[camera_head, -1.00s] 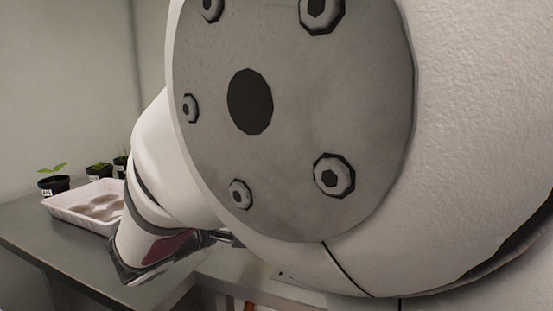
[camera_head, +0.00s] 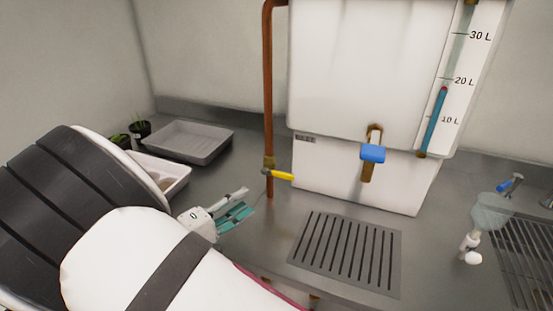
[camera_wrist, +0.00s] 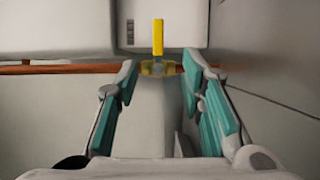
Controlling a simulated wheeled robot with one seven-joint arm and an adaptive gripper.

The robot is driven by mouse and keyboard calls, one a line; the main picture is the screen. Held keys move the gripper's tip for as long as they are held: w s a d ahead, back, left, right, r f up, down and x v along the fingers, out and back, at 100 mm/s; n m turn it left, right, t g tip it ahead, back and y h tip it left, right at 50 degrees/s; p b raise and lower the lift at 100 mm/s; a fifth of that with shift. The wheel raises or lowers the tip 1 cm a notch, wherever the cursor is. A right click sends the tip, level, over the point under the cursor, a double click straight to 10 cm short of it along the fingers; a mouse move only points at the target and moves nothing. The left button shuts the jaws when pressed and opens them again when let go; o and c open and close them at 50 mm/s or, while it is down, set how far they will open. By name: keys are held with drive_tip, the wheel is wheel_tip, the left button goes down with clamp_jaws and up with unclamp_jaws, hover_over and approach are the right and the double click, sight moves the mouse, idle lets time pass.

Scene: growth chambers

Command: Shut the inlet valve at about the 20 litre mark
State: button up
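The inlet valve has a yellow lever (camera_head: 280,175) on a copper pipe (camera_head: 268,95) left of the white tank (camera_head: 350,70). The lever lies crosswise to the pipe. On the tank's gauge (camera_head: 475,65), the blue column (camera_head: 435,120) with a red top stands just below the 20 L mark. My gripper (camera_head: 246,203) is open and empty, below and left of the lever, apart from it. In the wrist view the yellow lever (camera_wrist: 158,37) shows beyond the gap between the teal-padded fingers (camera_wrist: 160,75).
A blue-handled tap (camera_head: 373,153) is on the tank front, above a slotted drain grate (camera_head: 345,250). A grey tray (camera_head: 190,142), a white tray (camera_head: 175,180) and potted plants (camera_head: 140,130) stand left. A clear vessel (camera_head: 490,212) is at right, near a sink rack (camera_head: 530,255).

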sight(282, 177)
drive_tip(key=p+x, duration=0.1)
drive_tip(key=x, duration=1.2)
drive_tip(key=shift+w+d+r+p, duration=0.15)
drive_tip(key=shift+d+p, duration=0.15)
drive_tip(key=shift+p, duration=0.1)
clamp_jaws()
